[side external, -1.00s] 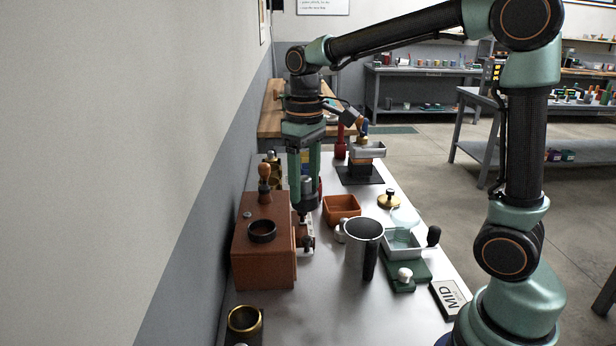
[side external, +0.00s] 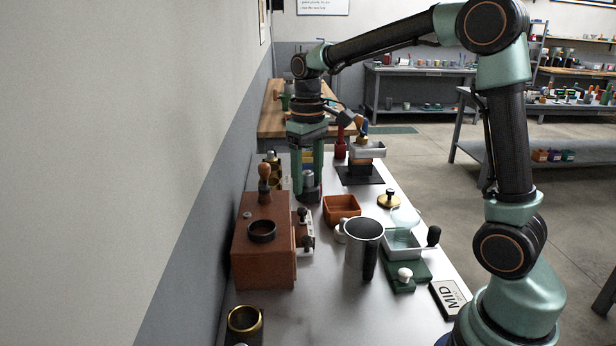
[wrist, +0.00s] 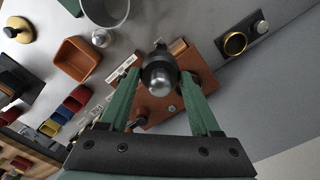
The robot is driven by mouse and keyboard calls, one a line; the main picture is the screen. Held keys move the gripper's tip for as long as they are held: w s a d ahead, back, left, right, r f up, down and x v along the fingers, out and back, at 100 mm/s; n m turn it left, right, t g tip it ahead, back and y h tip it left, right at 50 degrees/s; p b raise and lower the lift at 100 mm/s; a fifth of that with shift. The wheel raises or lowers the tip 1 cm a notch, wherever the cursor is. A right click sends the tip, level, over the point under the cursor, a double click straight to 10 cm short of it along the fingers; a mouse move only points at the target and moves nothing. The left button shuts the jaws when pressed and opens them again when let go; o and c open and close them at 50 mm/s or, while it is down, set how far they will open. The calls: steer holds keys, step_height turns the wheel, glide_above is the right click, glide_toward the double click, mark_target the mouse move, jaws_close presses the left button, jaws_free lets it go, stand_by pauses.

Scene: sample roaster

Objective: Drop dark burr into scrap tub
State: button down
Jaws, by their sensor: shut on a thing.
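My gripper (side external: 308,190) hangs fingers down above the bench, near its wall side. It is shut on the dark burr (wrist: 160,72), a dark rounded piece with a silvery end, seen between the green fingers in the wrist view. In the side view the burr (side external: 309,179) shows grey between the fingers. An open square terracotta tub (side external: 341,203), which looks like the scrap tub, stands on the bench to the right of my gripper and nearer the camera. It also shows upper left in the wrist view (wrist: 66,67). The burr is outside it.
A brown box (side external: 265,262) with a black ring and wooden-handled tool stands nearer the camera. A small white-fronted holder (side external: 305,240) is beside it. A tall metal cup (side external: 362,255) stands in front of the tub. A scale-like stand (side external: 366,158) is behind. The wall bounds the left.

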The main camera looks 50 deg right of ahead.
steer(key=w+d+f, duration=0.2)
steer(key=d+f, duration=0.2)
steer(key=d, duration=0.4)
steer(key=w+d+f, duration=0.3)
steer(key=d, duration=0.6)
steer(key=w+d+f, duration=0.2)
steer(key=d+f, duration=0.2)
steer(key=d, duration=0.4)
steer(key=shift+f, duration=2.45)
jaws_free()
